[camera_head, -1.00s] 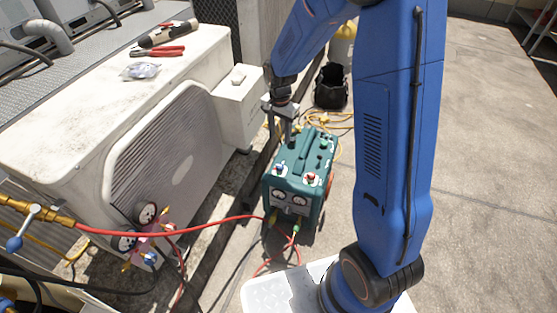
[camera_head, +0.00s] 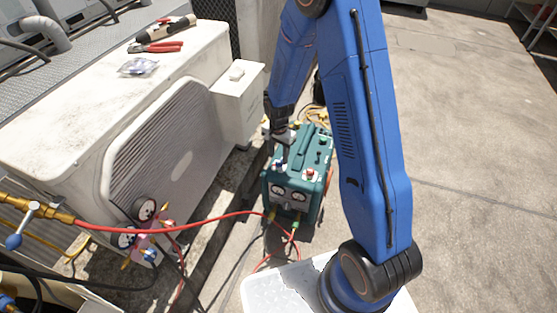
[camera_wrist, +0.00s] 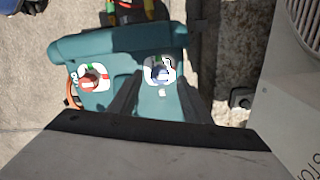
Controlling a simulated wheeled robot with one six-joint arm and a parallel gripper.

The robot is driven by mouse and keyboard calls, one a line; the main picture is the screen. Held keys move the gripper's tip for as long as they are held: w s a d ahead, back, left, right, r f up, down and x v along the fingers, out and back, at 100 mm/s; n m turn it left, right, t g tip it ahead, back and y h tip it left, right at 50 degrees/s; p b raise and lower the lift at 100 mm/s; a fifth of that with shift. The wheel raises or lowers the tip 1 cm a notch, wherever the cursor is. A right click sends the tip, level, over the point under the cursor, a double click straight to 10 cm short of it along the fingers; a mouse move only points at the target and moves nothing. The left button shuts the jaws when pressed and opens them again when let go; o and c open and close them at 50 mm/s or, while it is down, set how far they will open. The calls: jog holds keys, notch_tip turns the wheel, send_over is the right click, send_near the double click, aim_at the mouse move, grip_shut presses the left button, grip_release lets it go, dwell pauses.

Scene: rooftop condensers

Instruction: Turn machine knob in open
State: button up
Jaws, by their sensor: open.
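The teal machine (camera_head: 297,190) stands on the ground beside the white condenser, with two gauges on its front. Its top carries a red knob (camera_head: 310,174) on the right and a blue knob (camera_head: 280,164) on the left. In the wrist view the red knob (camera_wrist: 92,79) is at the left on a white dial, and the blue knob (camera_wrist: 160,73) is on a white dial near the middle. My gripper (camera_wrist: 160,84) is open and empty, its fingers on either side of the blue knob in that view. Contact cannot be told. In the head view my gripper (camera_head: 282,150) is just above that knob.
The white condenser (camera_head: 170,110) fills the left, with red pliers (camera_head: 156,47) on top. A red hose (camera_head: 190,226) runs from the brass valve toward the machine. A pink gauge manifold (camera_head: 148,238) hangs lower left. Open concrete lies to the right.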

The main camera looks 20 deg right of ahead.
aim_at(278, 162)
jog(key=shift+f, duration=1.55)
jog(key=shift+c, duration=0.2)
jog(key=c, duration=1)
